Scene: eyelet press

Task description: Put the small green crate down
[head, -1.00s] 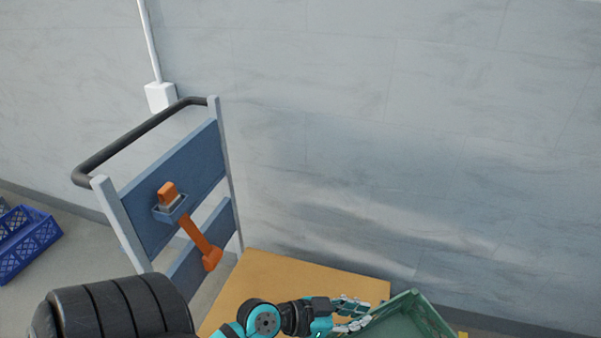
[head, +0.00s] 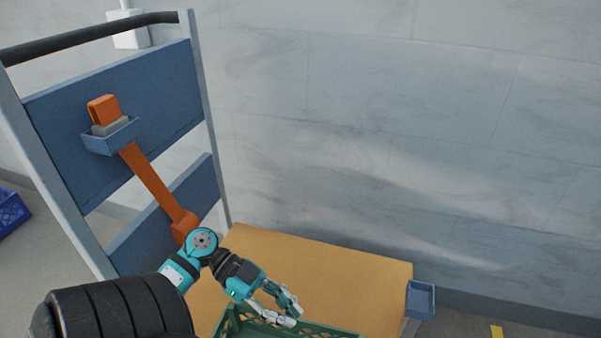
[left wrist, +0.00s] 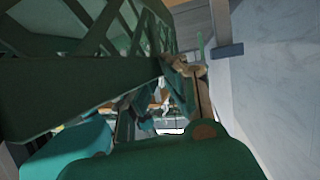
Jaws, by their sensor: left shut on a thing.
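The small green crate (head: 232,322) shows at the bottom of the head view, cut off by the frame edge. It is over the tan wooden deck (head: 330,258) of a cart; I cannot tell if it touches the deck. My left gripper (head: 291,311) is shut on the crate's far rim. In the left wrist view the crate's green lattice wall (left wrist: 80,75) fills the upper left, close to the camera. My right gripper is not in view.
The cart's blue-panelled back frame (head: 120,85) with a dark handle bar stands at the left, with an orange strap (head: 155,185) hanging on it. A grey wall is behind. A blue crate (head: 12,212) lies far left.

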